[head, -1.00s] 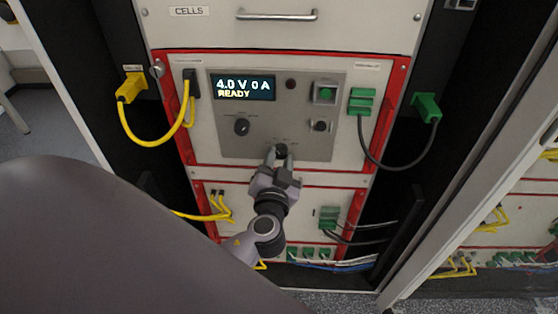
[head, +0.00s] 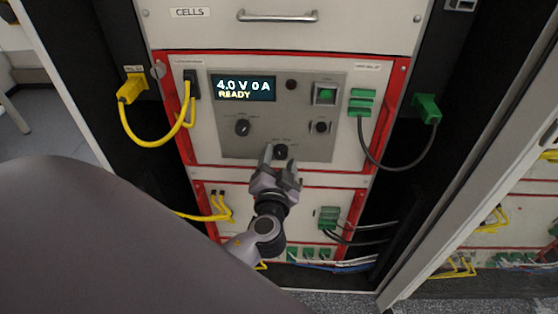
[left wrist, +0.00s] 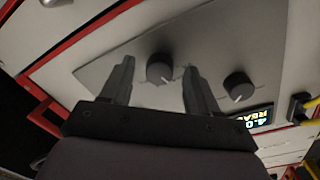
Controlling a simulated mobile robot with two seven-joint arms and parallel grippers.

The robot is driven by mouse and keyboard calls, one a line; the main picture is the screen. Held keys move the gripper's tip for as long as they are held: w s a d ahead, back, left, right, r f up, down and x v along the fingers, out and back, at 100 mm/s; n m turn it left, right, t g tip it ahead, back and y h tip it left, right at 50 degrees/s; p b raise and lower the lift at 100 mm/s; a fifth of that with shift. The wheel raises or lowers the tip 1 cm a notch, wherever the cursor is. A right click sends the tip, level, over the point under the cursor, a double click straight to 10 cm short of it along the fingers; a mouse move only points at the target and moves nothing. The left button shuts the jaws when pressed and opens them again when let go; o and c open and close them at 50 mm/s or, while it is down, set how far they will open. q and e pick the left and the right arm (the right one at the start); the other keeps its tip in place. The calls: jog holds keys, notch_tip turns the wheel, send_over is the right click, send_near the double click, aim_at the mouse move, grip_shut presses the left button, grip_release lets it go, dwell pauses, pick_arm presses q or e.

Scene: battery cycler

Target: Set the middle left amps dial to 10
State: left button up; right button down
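The grey control panel (head: 230,147) has a display (head: 243,88) reading 4.0 V 0 A READY. My left gripper (head: 280,163) is open just below and in front of the lower-middle dial. In the left wrist view, this dial (left wrist: 160,68) lies between the open fingers (left wrist: 159,74), with gaps on both sides. The upper-left dial (left wrist: 238,87) is right of the fingers. My right gripper is not in view.
A green switch (head: 325,94) and a small black knob (head: 320,127) are on the panel's right side. Yellow cables (head: 150,140) hang at left, and a black cable (head: 375,160) with green plugs hangs at right. A drawer handle (head: 277,16) is above.

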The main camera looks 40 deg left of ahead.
pick_arm(q)
jog(key=shift+s+d, duration=0.15)
jog(key=shift+s, duration=0.05)
jog(key=b+v, duration=0.1)
jog(key=v, duration=0.5)
jog(key=shift+s, duration=0.35)
jog(key=shift+d, duration=0.15)
jog(key=s+d+f+m+g+h+p, duration=0.1)
jog(key=s+d+f+g+h+p, duration=0.3)
jog(key=s+d+f+h+p, duration=0.2)
jog(key=s+f+h+p, duration=0.2)
jog(key=s+f+h, duration=0.1)
jog(key=s+h, duration=0.1)
jog(key=shift+s+f+g+h, duration=0.35)
jog(key=shift+s+g+h, duration=0.05)
jog(key=shift+s, duration=0.3)
